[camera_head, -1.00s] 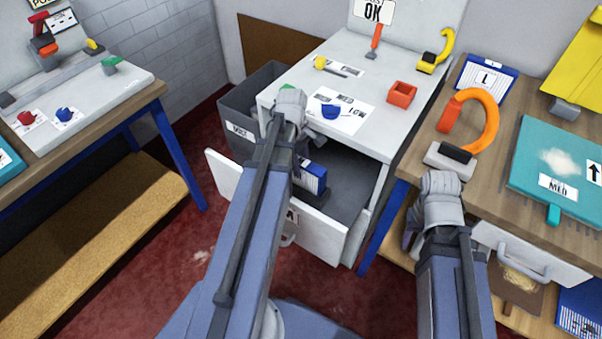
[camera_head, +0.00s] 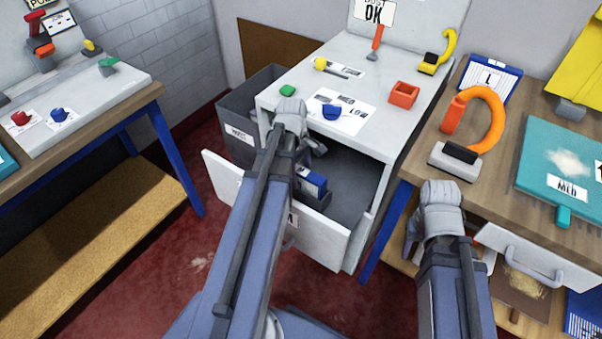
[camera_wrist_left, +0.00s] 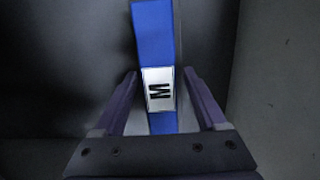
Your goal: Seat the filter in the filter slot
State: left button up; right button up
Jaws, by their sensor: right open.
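A blue filter with a white label marked M (camera_wrist_left: 158,90) stands in the open drawer; it also shows in the head view (camera_head: 312,183), partly behind my left arm. My left gripper (camera_wrist_left: 160,74) is open, with one finger on each side of the filter and gaps visible between. In the head view my left gripper (camera_head: 314,148) is over the drawer, its fingertips mostly hidden. My right gripper (camera_head: 412,228) is by the right bench's front edge, open and empty, its fingers mostly hidden behind the wrist. I cannot identify the filter slot.
The drawer front (camera_head: 338,243) sticks out below the white cabinet top (camera_head: 365,70). A grey bin (camera_head: 240,120) stands left of the cabinet.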

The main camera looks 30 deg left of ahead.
pick_arm(q)
jog(key=shift+r, duration=0.1)
notch_tip(320, 180, up, 12)
jog(key=a+p, duration=0.1)
jog(key=p, duration=1.1)
jog(key=shift+a, duration=0.2)
jog(key=shift+w, duration=0.1)
jog(key=s+d+m+y, duration=0.1)
jog(key=s+d+m, duration=0.3)
jog(key=d+m, duration=0.6)
jog(key=s+d+m+y, duration=0.1)
jog(key=s+d+m, duration=0.3)
jog(key=d+m, duration=0.6)
jog(key=d, duration=0.6)
jog(key=shift+d+m+y, duration=0.3)
jog(key=shift+m, duration=0.1)
